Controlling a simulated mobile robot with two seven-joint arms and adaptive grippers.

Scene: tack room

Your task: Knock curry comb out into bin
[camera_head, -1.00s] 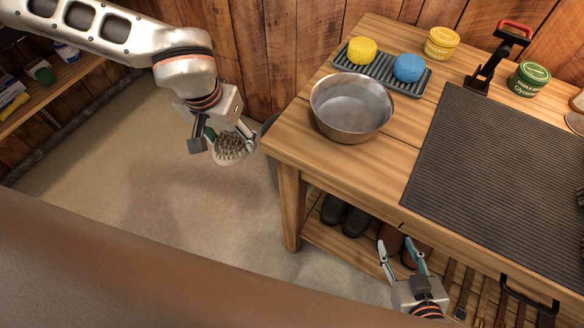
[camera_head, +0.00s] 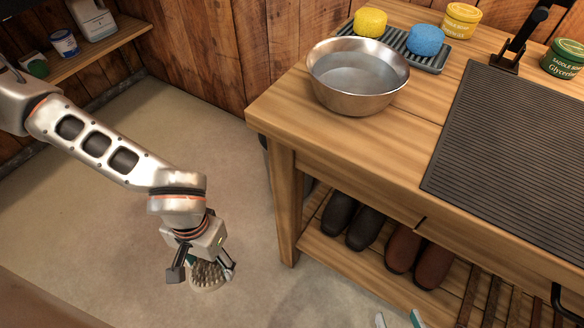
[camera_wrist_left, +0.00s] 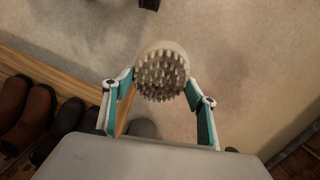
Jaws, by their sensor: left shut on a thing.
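The curry comb (camera_head: 207,276) is a pale, round piece with many blunt studs. My left gripper (camera_head: 203,272) is shut on it and holds it in the air left of the workbench, over the concrete floor. In the left wrist view the comb (camera_wrist_left: 162,76) sits between the two teal-lined fingers (camera_wrist_left: 158,88), studs facing the camera. My right gripper (camera_head: 398,320) shows only its two fingertips at the bottom edge, spread apart with nothing seen between them. No bin is clearly seen; a dark object (camera_head: 263,141) behind the bench's left leg is mostly hidden.
The workbench (camera_head: 262,112) carries a metal bowl (camera_head: 358,98), a grey tray (camera_head: 440,62) with yellow and blue sponges, tins and a ribbed mat (camera_head: 520,150). Boots (camera_head: 404,248) stand on its lower shelf. A wall shelf (camera_head: 95,55) is at upper left. The floor at left is open.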

